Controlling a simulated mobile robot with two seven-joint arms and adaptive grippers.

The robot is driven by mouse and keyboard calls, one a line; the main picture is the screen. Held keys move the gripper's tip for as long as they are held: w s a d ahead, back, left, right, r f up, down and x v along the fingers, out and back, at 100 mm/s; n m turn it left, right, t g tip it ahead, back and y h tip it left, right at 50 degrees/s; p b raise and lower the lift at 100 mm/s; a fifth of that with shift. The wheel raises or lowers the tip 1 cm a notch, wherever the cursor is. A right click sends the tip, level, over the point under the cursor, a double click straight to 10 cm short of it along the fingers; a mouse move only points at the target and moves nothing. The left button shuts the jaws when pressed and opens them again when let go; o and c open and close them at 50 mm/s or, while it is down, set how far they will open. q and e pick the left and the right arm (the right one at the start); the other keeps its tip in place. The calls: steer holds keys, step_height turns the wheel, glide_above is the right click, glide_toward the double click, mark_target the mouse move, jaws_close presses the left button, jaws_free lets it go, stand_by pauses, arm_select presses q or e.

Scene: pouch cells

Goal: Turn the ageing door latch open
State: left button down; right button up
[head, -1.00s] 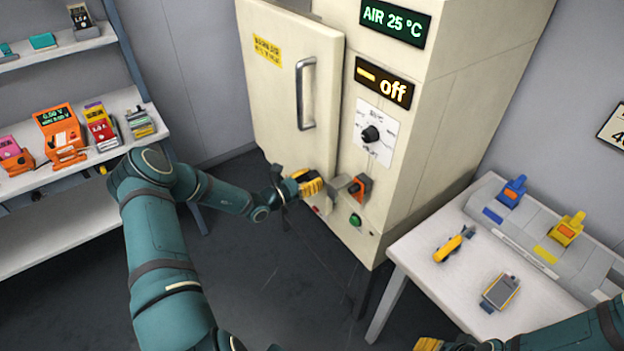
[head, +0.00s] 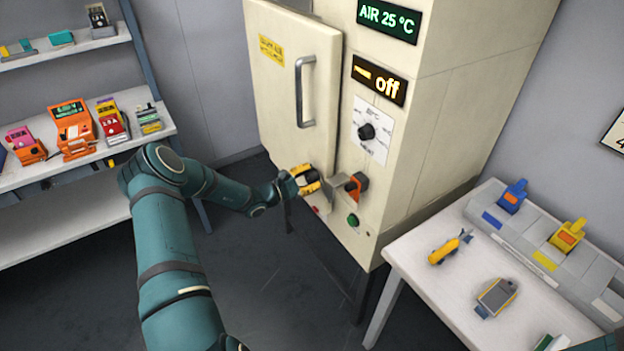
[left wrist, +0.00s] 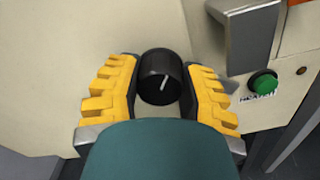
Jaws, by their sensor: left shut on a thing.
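The cream cabinet door (head: 292,100) stands shut or nearly so, with a long metal handle (head: 306,90). Low on it, my left gripper (head: 308,179) reaches in from the left. In the left wrist view a round black knob (left wrist: 160,77) with a white line, which looks like the latch, sits between the yellow fingers of my left gripper (left wrist: 160,88). They are shut on its sides. The line leans a little right of upright. The knob is hidden by the gripper in the head view. My right gripper is out of view.
A grey bracket (head: 340,181) and orange part (head: 356,185) sit right of the gripper, above a green button (head: 353,220). A dial (head: 367,131) is higher up, under a display reading "off" (head: 379,80). A white table (head: 420,275) stands right, shelves (head: 60,165) left.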

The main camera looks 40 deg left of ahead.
arm_select(q)
steer(key=m+b, duration=0.1)
steer(key=m, duration=0.4)
steer(key=shift+m, duration=0.3)
steer(key=m+b, duration=0.2)
steer(key=m, duration=0.2)
steer(key=shift+m, duration=0.3)
steer(key=shift+m+b, duration=0.3)
steer(key=shift+c, duration=2.2)
jaws_free()
steer(key=shift+d, duration=0.1)
steer(key=v, duration=1.2)
